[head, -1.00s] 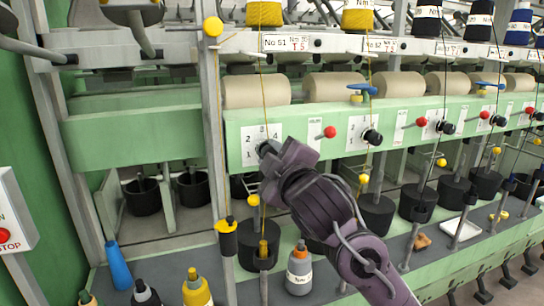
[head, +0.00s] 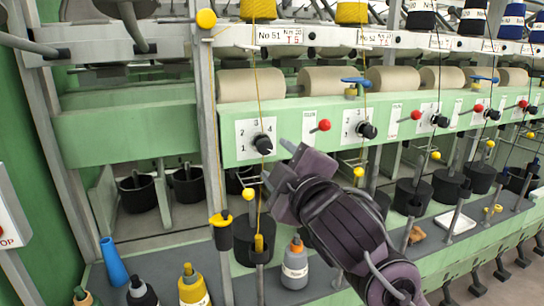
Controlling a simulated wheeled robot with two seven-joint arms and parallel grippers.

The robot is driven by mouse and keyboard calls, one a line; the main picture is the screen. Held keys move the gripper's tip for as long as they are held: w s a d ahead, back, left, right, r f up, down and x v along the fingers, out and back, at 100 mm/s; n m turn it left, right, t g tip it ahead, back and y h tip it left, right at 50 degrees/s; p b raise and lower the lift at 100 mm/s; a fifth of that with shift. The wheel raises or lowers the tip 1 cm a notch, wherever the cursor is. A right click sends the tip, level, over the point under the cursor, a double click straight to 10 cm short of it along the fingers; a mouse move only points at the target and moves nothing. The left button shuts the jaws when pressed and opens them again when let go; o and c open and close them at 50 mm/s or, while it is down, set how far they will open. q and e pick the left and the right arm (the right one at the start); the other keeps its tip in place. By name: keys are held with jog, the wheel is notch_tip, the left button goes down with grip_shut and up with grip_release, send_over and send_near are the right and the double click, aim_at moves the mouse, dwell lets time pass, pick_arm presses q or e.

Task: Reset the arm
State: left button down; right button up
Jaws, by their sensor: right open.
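My right gripper (head: 280,164) is in the middle of the head view, with its arm coming in from the lower right. Its jaws are open and nothing shows between them. It is in front of the green machine rail, just below and right of the black rotary knob (head: 263,143) on the white numbered plate (head: 243,150). The gripper appears apart from the knob. My left gripper is not in view.
A red-tipped lever (head: 323,125) and a second knob (head: 367,130) are to the right on the green rail (head: 190,134). A yellow thread hangs near the gripper. A grey bottle (head: 294,266), yellow bottle (head: 192,288) and blue cone (head: 113,262) stand below.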

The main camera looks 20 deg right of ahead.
jog(key=shift+s, duration=0.5)
